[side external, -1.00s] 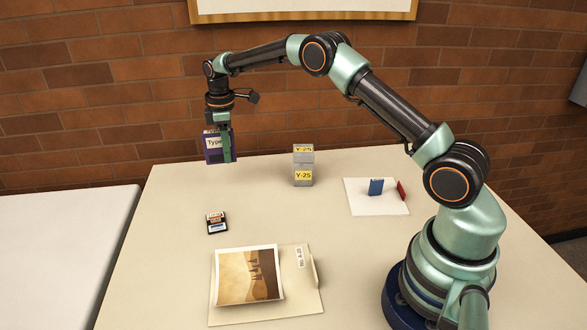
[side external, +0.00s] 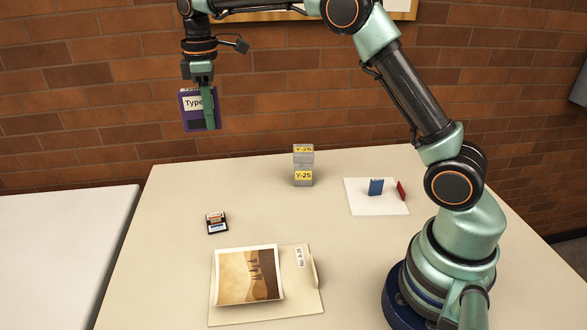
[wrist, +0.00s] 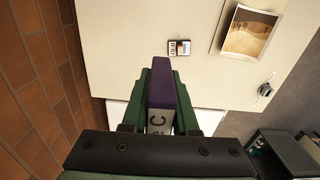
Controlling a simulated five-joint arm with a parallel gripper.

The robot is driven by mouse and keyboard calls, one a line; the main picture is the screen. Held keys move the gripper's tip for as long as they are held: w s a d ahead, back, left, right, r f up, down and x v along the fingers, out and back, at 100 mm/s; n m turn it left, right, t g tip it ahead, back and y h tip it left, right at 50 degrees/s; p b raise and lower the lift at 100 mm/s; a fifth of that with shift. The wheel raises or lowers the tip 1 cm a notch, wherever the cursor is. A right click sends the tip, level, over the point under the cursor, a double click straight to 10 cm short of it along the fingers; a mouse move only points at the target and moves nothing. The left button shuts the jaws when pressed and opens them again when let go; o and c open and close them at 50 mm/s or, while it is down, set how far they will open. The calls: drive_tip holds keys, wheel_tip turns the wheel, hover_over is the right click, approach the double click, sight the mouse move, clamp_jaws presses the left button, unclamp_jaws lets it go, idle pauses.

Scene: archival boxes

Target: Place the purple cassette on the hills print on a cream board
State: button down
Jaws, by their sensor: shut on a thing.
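The purple cassette (side external: 193,122), with a white label reading "Type", hangs upright in my gripper (side external: 208,108), high above the back left of the table. My gripper is shut on it; in the wrist view the fingers sit on both sides of the purple cassette (wrist: 161,88). The hills print (side external: 249,275), brown and tan with small dark trees, lies on a cream board (side external: 300,300) at the table's front. In the wrist view the hills print (wrist: 248,34) is at the upper right. Nothing rests on the print.
A small black cartridge (side external: 216,223) with a label lies behind the print. A grey box (side external: 303,178) marked Y-25 stands at the back. A white sheet (side external: 365,207) at right bears a blue piece (side external: 376,187) and a red piece (side external: 401,190).

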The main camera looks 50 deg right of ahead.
drive_tip(key=s+a+r, duration=0.1)
drive_tip(key=s+a, duration=0.6)
drive_tip(key=s, duration=0.3)
hover_over(272, 280)
wheel_tip(272, 280, down, 3)
wheel_tip(272, 280, down, 20)
drive_tip(key=shift+w+f, duration=0.1)
drive_tip(key=c, duration=1.1)
unclamp_jaws()
drive_tip(key=shift+f, duration=0.15)
drive_tip(key=o, duration=0.4)
